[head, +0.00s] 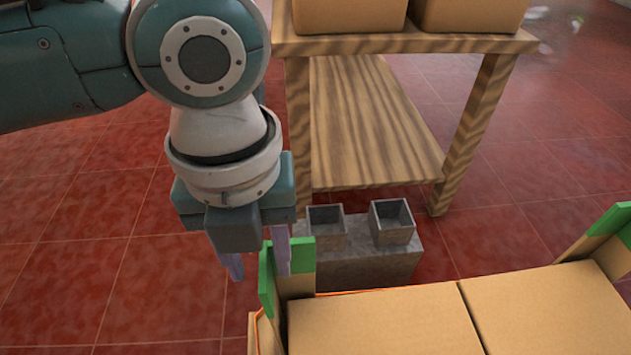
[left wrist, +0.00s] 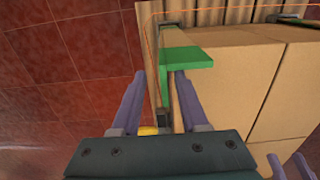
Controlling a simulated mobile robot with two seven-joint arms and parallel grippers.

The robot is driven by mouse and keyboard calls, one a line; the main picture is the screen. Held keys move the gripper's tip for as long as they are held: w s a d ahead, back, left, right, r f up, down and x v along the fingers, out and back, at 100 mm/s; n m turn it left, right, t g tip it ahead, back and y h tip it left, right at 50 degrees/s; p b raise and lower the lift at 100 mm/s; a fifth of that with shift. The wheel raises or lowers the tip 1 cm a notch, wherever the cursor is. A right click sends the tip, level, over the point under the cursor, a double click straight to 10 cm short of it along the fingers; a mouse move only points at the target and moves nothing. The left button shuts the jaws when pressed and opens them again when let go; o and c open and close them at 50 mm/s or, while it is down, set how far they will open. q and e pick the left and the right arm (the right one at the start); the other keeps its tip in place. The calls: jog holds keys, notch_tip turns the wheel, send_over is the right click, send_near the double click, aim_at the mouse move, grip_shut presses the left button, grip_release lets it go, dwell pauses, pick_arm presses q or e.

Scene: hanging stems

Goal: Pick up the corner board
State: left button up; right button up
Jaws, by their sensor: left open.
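My left gripper (head: 256,262) is open, pointing down at that board's top. In the left wrist view, its purple fingers (left wrist: 158,85) lie on either side of part of the board; contact cannot be told. Another green-topped corner board (head: 598,232) stands at the right. Two purple finger-like parts at the lower right of the wrist view may be my right gripper (left wrist: 289,166).
Cardboard boxes (head: 380,325) fill the front right, beside the boards. Behind them is a grey block (head: 375,268) with two small open grey boxes (head: 391,222). A wooden table (head: 430,44) carries more cartons. The red tiled floor at left is clear.

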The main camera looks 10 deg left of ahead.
aim_at(271, 292)
pick_arm(q)
notch_tip(271, 292, down, 3)
jog(key=shift+r+b, duration=0.1)
jog(key=shift+b, duration=0.5)
jog(key=f+b, duration=0.4)
jog(key=f, duration=0.1)
jog(key=shift+d+f, duration=0.1)
jog(key=shift+d, duration=0.1)
pick_arm(e)
notch_tip(271, 292, down, 6)
jog(key=shift+f, duration=0.1)
jog(key=shift+d+r, duration=0.1)
jog(key=shift+r, duration=0.1)
pick_arm(q)
grip_shut()
pick_arm(e)
jog(key=shift+w+d, duration=0.1)
